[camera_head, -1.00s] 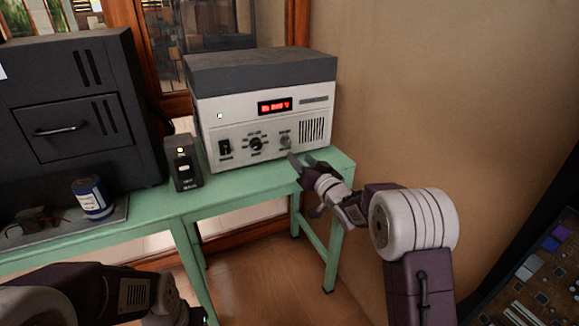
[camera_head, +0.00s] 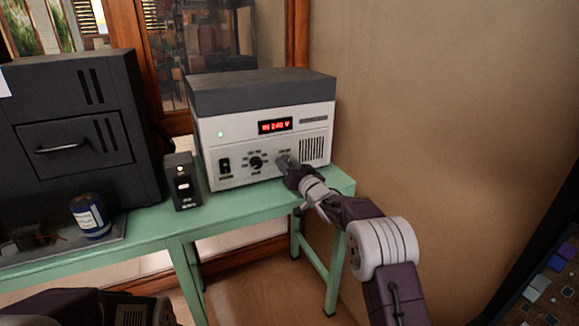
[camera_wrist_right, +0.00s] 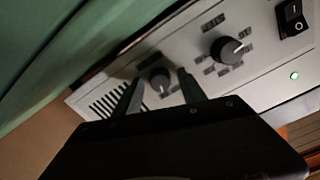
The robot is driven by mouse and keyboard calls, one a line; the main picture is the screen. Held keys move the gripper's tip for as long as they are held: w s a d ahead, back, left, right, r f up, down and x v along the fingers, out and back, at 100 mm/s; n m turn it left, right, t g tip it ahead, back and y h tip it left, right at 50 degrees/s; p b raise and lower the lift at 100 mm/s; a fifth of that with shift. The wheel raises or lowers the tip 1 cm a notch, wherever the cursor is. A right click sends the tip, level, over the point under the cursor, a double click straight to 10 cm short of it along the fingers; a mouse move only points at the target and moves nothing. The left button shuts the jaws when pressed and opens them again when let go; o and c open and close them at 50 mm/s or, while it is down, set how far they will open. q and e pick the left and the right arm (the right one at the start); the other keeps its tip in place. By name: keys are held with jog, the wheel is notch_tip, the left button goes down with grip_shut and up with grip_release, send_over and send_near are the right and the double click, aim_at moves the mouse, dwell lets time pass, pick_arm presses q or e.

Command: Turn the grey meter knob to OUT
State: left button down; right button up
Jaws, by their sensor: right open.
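The grey meter knob (camera_wrist_right: 160,80) sits on the light front panel of the meter box (camera_head: 212,110). In the right wrist view it lies between the two fingers of my right gripper (camera_wrist_right: 160,88), which is open around it. I cannot tell whether the fingers touch it. In the head view the right gripper (camera_head: 290,164) is at the panel's right part and hides the knob. The red display (camera_head: 275,126) seems to read IN and a voltage. The labels around the grey knob are too blurred to read. My left gripper is out of view.
A black selector knob (camera_wrist_right: 227,50) and a rocker switch (camera_wrist_right: 292,17) are beside the grey knob. A small dark device (camera_head: 183,182), a blue can (camera_head: 90,216) and a dark cabinet (camera_head: 72,105) stand left on the green table (camera_head: 240,202). A wall is at right.

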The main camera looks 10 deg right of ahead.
grip_shut()
jog(key=shift+n, duration=0.3)
jog(key=n, duration=0.3)
jog(key=shift+n+b, duration=0.3)
jog(key=shift+b, duration=0.05)
jog(key=shift+d+n+b, duration=0.1)
jog(key=shift+n+b, duration=0.4)
jog(key=shift+n, duration=1.3)
